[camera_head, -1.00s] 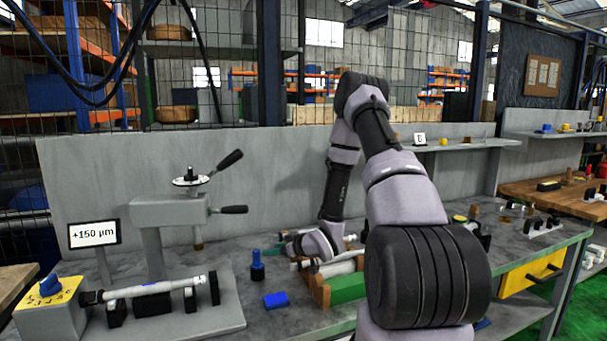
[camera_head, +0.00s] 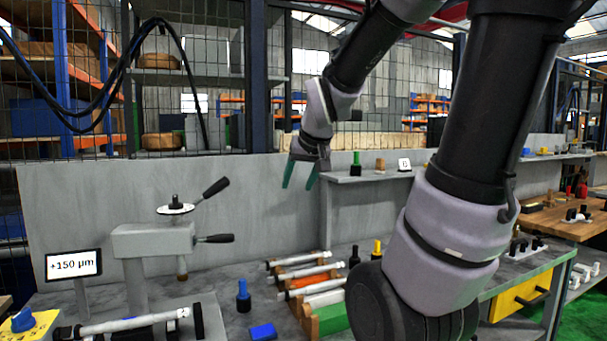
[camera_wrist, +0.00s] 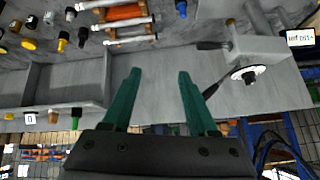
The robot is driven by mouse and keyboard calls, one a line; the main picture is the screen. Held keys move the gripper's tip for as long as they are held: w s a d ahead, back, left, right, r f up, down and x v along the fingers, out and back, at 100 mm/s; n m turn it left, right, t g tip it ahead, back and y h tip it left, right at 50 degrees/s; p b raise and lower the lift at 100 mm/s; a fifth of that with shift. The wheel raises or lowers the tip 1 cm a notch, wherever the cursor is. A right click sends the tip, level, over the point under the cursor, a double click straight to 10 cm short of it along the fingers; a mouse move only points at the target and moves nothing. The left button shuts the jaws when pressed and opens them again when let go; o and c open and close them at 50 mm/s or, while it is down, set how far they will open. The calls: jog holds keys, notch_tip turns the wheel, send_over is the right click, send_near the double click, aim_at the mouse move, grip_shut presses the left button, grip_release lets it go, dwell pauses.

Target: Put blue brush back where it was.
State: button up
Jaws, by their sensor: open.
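The blue brush appears to be the upright blue piece with a dark lower part (camera_head: 243,297), standing on the bench left of the rod rack. A small blue piece at the top of the wrist view (camera_wrist: 181,8) looks like the same thing. My gripper (camera_head: 300,175) is raised high above the back of the bench, in front of the grey back panel and left of the small shelf. Its teal fingers point down, apart and empty; they also show in the wrist view (camera_wrist: 160,72). Nothing is between them.
A blue block (camera_head: 263,332) lies in front of the blue piece. A rack of rods (camera_head: 310,322) stands to its right, a clamp stand (camera_head: 150,240) to its left. The back shelf (camera_head: 345,176) holds a green piece (camera_head: 356,158) and a label (camera_head: 404,164).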

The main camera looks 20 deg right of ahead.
jog(key=s+a+r+m+y, duration=0.1)
jog(key=s+a+r, duration=0.1)
jog(key=s, duration=0.4)
jog(key=s+a+r+y, duration=0.1)
jog(key=s+a, duration=0.1)
jog(key=s, duration=0.4)
jog(key=shift+r+m+g, duration=0.35)
jog(key=shift+m+g, duration=0.05)
